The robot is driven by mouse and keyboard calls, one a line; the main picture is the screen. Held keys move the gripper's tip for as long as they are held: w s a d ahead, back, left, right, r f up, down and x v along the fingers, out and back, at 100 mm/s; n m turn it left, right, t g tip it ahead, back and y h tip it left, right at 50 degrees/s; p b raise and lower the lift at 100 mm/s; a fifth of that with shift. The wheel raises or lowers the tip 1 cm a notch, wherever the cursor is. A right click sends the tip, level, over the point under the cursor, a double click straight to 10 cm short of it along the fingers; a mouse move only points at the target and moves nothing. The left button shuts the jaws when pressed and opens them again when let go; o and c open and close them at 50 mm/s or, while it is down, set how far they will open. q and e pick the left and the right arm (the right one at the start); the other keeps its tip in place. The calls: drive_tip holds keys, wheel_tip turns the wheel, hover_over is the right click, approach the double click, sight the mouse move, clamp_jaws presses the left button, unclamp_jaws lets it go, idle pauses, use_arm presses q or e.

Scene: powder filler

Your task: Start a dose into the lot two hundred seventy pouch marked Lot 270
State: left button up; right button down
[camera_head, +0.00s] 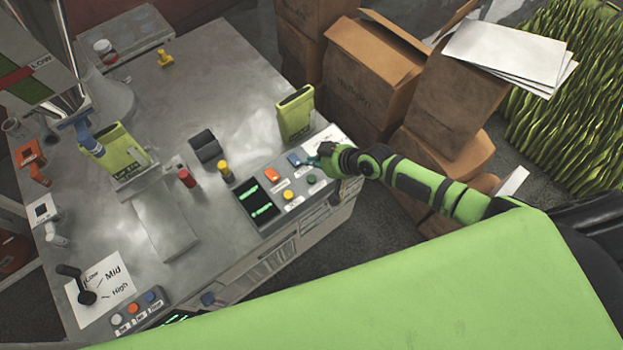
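One green pouch (122,150) stands at the left of the metal table, by a blue fitting (80,132). A second green pouch (295,114) stands at the table's right side, behind a button panel. Their lot markings are too small to read. The panel has an orange button (272,174), a blue button (294,160), a yellow button (288,195) and a green button (311,178). My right gripper (309,161) is at the panel, just right of the blue button. I cannot tell whether it touches it, or whether its small fingers are shut. My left gripper is out of view.
A dark display (258,204) sits left of these buttons. A lever (86,297) stands on a Low/Mid/High card near a second button panel (135,311). Red (187,178) and yellow-topped (226,172) posts stand mid-table. Cardboard boxes (370,75) crowd the right side.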

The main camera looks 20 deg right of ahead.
sight(314, 180)
use_arm(q)
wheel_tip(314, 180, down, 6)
drive_tip(key=b, duration=0.5)
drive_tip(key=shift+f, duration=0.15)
use_arm(e)
wheel_tip(314, 180, down, 7)
drive_tip(key=shift+r, duration=0.1)
idle(0.5)
use_arm(q)
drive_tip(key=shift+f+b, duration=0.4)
drive_tip(key=shift+b, duration=0.25)
use_arm(e)
drive_tip(key=shift+f, duration=0.4)
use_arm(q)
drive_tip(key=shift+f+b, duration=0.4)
use_arm(e)
drive_tip(key=shift+f, duration=0.45)
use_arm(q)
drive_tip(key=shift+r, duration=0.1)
use_arm(e)
drive_tip(key=shift+r, duration=0.1)
use_arm(q)
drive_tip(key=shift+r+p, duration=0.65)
drive_tip(key=shift+p, duration=0.1)
use_arm(e)
drive_tip(key=shift+r, duration=0.75)
